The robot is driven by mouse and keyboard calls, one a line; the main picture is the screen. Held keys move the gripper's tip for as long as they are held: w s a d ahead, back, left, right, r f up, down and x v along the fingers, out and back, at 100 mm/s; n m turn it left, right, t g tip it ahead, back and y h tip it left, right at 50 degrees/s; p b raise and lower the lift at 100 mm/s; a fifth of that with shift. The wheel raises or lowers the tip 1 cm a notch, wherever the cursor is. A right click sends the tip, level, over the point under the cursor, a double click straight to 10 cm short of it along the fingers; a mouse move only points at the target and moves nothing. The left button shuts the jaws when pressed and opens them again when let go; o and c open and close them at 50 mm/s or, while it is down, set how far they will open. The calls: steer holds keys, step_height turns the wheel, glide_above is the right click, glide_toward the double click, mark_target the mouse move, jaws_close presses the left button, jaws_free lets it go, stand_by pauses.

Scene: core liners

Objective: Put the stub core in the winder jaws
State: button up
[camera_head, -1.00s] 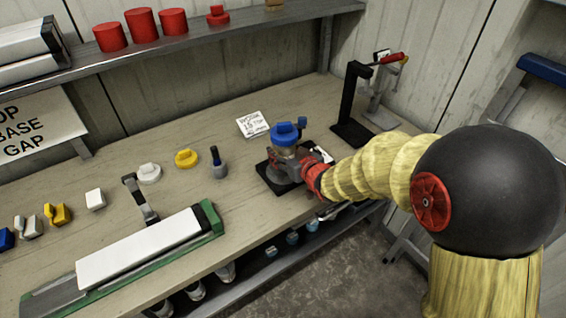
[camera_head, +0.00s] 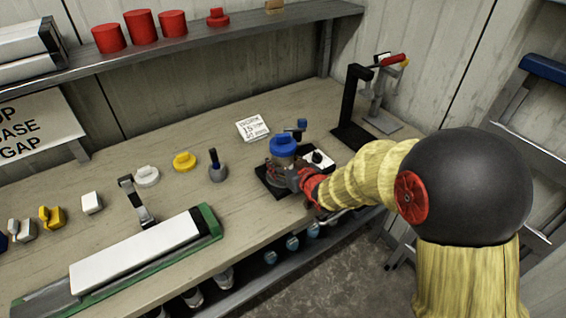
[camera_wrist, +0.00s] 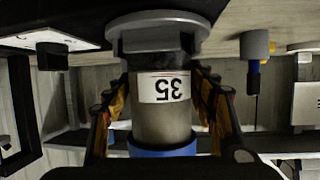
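The stub core (camera_wrist: 165,122) is a pale grey-tan cylinder with a "35" label, upside down in the wrist view. Its blue cap (camera_head: 283,146) is on top in the head view. My gripper (camera_head: 295,181) has one finger on each side of the core in the wrist view, with the tips against its sides. The core stands upright over the winder (camera_head: 268,181), on a black base. Its lower end meets a dark collar under a round grey flange (camera_wrist: 158,24); how deep it sits is hidden.
A printed card (camera_head: 258,128) lies behind the winder. A black stand (camera_head: 353,110) is to the right. A grey piece with a dark stem (camera_head: 217,168), a yellow piece (camera_head: 185,162) and a white piece (camera_head: 147,175) stand left. A long white bar (camera_head: 135,250) lies at the front left.

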steer(key=shift+o, duration=1.4)
steer(key=shift+r, duration=0.25)
steer(key=s+d+r+m+g+h+p, duration=0.1)
steer(key=s+d+r+m+h+p, duration=0.15)
steer(key=s+d+r, duration=0.5)
steer(key=s+d+r+m+g+h+p, duration=0.1)
steer(key=s+d+r+h, duration=0.3)
steer(key=s+d, duration=0.65)
steer(key=s+r+m+g, duration=0.1)
steer(key=s+r+g, duration=0.1)
steer(key=s, duration=0.8)
steer(key=s+d+r+m+g, duration=0.1)
steer(key=s+r+g, duration=0.1)
steer(key=s, duration=0.8)
steer(key=shift+d, duration=0.2)
